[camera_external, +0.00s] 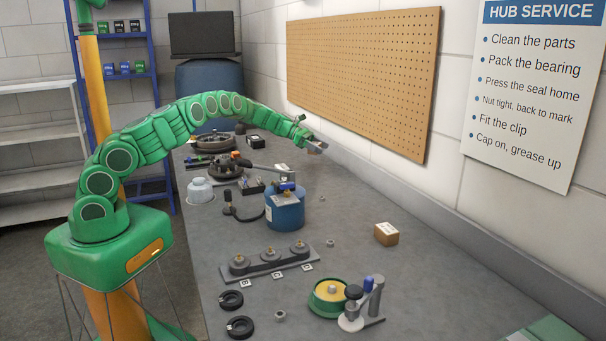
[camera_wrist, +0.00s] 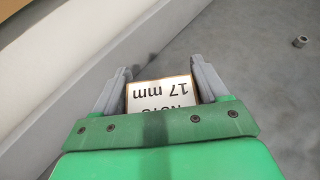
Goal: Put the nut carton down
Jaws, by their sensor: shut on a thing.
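The nut carton (camera_wrist: 160,92) is a small box with a white top and brown edges, its "NUTS 17 mm" label upside down in the wrist view. My gripper (camera_wrist: 162,84) is shut on it, one grey finger on each side. In the external view my gripper (camera_external: 316,147) is at the far right end of my stretched green arm, near the wall side of the bench. The carton is too small there to make out clearly. Its underside is hidden, and I cannot tell how far it is above the bench.
The grey bench (camera_external: 440,275) has free room at the right. A brown box (camera_external: 386,235) stands there. A blue canister (camera_external: 285,210), a rack with several posts (camera_external: 268,262) and a green-rimmed dish (camera_external: 327,299) stand nearer. A loose nut (camera_wrist: 300,41) lies on the bench.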

